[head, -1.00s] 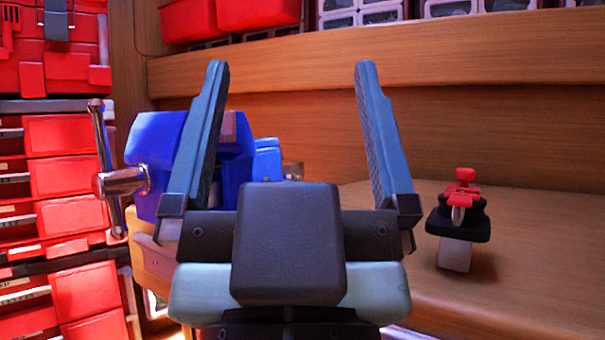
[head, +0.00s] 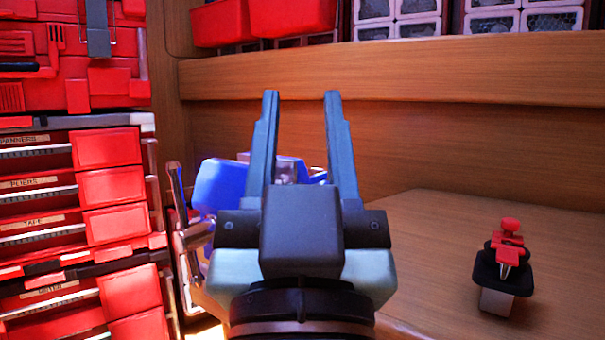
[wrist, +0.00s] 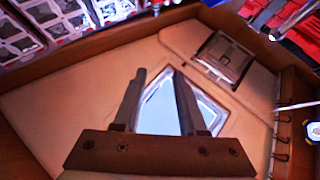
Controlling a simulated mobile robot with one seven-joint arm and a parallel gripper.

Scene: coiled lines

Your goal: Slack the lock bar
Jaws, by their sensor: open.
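A blue vise (head: 222,185) stands on the bench, partly hidden behind my gripper in the head view. Its metal lock bar (head: 177,190) shows at the vise's left side, roughly upright. My gripper (head: 300,95) is open and empty, with its fingers a moderate gap apart and pointing up in the picture. It appears in front of the vise and right of the bar, with no contact visible. In the wrist view my gripper (wrist: 158,72) also holds nothing. I cannot clearly identify the bar there.
A small red and black clamp-like tool (head: 505,260) sits on the wooden bench (head: 440,230) at right. Red drawers (head: 105,185) stand close on the left. A shelf (head: 400,78) with red bins (head: 220,22) runs behind. Bench space between gripper and small tool is clear.

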